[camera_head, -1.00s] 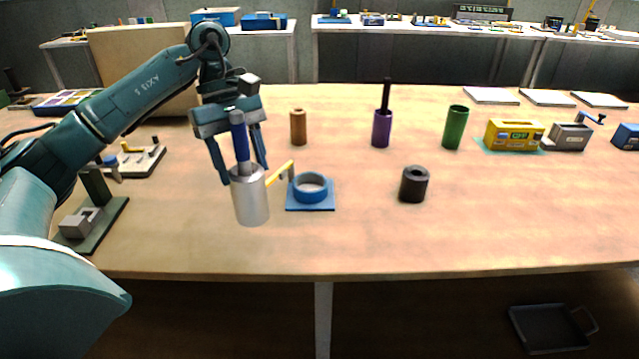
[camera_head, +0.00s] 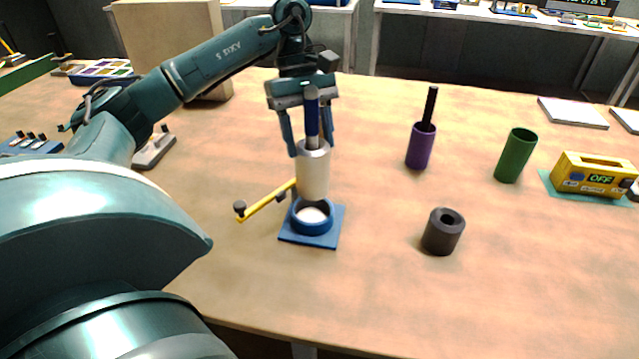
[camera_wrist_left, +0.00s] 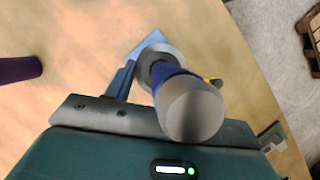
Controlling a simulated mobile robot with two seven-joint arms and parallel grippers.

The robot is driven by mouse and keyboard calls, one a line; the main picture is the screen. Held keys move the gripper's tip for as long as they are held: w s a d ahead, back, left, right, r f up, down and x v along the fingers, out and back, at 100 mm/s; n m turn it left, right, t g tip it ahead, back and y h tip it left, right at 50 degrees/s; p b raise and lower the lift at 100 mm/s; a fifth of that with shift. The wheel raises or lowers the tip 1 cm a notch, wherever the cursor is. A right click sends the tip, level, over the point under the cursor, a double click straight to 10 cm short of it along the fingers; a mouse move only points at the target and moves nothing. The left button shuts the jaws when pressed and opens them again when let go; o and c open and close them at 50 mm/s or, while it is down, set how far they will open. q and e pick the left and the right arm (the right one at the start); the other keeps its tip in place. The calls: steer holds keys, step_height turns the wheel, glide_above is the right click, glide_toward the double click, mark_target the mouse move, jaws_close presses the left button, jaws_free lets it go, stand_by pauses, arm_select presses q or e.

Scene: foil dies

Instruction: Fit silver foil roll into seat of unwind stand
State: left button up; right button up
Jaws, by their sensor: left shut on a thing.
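The silver foil roll (camera_head: 313,176) hangs upright below my left gripper (camera_head: 309,150), which is shut on the roll's blue handle (camera_head: 312,118). The unwind stand (camera_head: 330,235) is a blue square plate with a raised round seat (camera_head: 312,222) and a yellow arm (camera_head: 265,201) to the left. The roll's lower end is just above or behind the seat's far rim; I cannot tell if they touch. The seat's pale inside shows. In the left wrist view, the grey handle end (camera_wrist_left: 190,108) hides much of the roll (camera_wrist_left: 152,52) and stand. My right gripper is not in view.
A black hollow cylinder (camera_head: 443,232) stands right of the stand. A large tan box (camera_head: 175,45) is at back left. The front table is clear.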

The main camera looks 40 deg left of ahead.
mark_target(309, 171)
arm_select(q)
steer(key=f, duration=0.4)
steer(key=shift+s, duration=0.2)
steer(key=shift+f+p, duration=0.3)
steer(key=shift+f, duration=1.65)
steer(key=o, duration=1.4)
steer(key=shift+f, duration=0.15)
steer(key=shift+r, duration=0.3)
steer(key=v, duration=1.1)
steer(key=shift+w+a+r, duration=0.1)
steer(key=shift+a+r, duration=0.05)
steer(key=shift+r, duration=0.2)
